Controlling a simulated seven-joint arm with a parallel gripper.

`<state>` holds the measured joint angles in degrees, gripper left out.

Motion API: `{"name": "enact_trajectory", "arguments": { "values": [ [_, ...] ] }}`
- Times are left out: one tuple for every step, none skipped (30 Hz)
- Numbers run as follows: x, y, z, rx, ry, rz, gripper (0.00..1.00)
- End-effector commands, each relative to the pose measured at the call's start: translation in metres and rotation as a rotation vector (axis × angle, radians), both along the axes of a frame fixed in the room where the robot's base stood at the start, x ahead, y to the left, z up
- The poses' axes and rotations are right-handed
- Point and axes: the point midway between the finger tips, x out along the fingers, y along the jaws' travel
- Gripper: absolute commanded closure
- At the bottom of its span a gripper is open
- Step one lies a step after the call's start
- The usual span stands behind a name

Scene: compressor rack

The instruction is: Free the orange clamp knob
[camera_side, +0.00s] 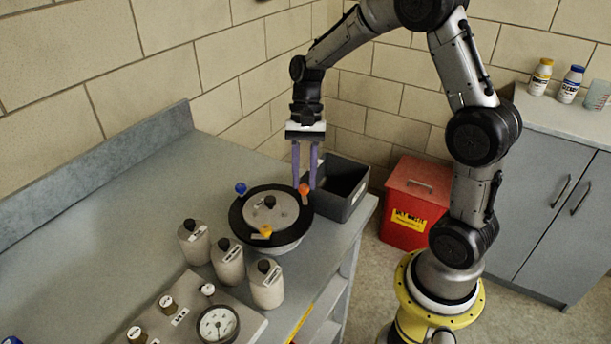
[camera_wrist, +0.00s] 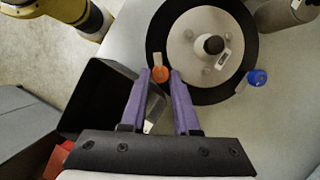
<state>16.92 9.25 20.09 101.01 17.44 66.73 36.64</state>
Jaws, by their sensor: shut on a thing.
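The orange clamp knob (camera_side: 304,189) sits on the black rim (camera_side: 240,233) of the round vessel, on the side nearest the dark bin. My gripper (camera_side: 305,184) comes down from above with its two purple fingers at the orange knob. In the wrist view the orange knob (camera_wrist: 160,75) lies between the fingertips (camera_wrist: 160,72), and the gripper is shut on it. The blue knob (camera_side: 240,188) and the yellow knob (camera_side: 265,231) sit elsewhere on the rim.
The open dark bin (camera_side: 341,205) stands close beside the vessel on the bench's right edge. Several grey bottles (camera_side: 229,262) stand in front of the vessel, near a gauge (camera_side: 217,324). A red waste box (camera_side: 411,205) stands beyond the bench. The bench's left part is clear.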

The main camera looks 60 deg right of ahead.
Motion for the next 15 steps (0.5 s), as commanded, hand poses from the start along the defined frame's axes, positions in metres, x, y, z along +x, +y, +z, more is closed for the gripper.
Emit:
{"name": "enact_trajectory", "arguments": {
  "values": [
    [0.0013,0.0005,0.001,0.0,-0.002,0.044,1.0],
    [0.0014,0.0005,0.001,-0.001,-0.002,0.069,1.0],
    [0.0019,0.0007,0.0011,-0.002,-0.003,0.103,1.0],
    [0.0022,0.001,0.0011,-0.001,-0.003,0.126,1.0],
    [0.0023,0.0013,0.0011,-0.001,-0.002,0.15,1.0],
    [0.0022,0.0013,0.0009,0.0,-0.002,0.178,1.0],
    [0.0025,0.0013,0.0009,-0.001,-0.002,0.2,1.0],
    [0.0028,0.0014,0.0009,-0.001,-0.002,0.218,1.0],
    [0.003,0.0017,0.001,-0.001,-0.003,0.243,1.0],
    [0.003,0.0018,0.0011,-0.001,-0.002,0.26,1.0],
    [0.0031,0.0019,0.0011,-0.001,-0.001,0.276,1.0],
    [0.003,0.002,0.001,-0.001,-0.002,0.297,1.0],
    [0.0031,0.0022,0.0011,-0.001,-0.001,0.309,1.0],
    [0.0032,0.0022,0.0011,-0.001,-0.002,0.321,1.0],
    [0.0034,0.0023,0.0011,-0.001,-0.002,0.336,1.0]
  ]
}}
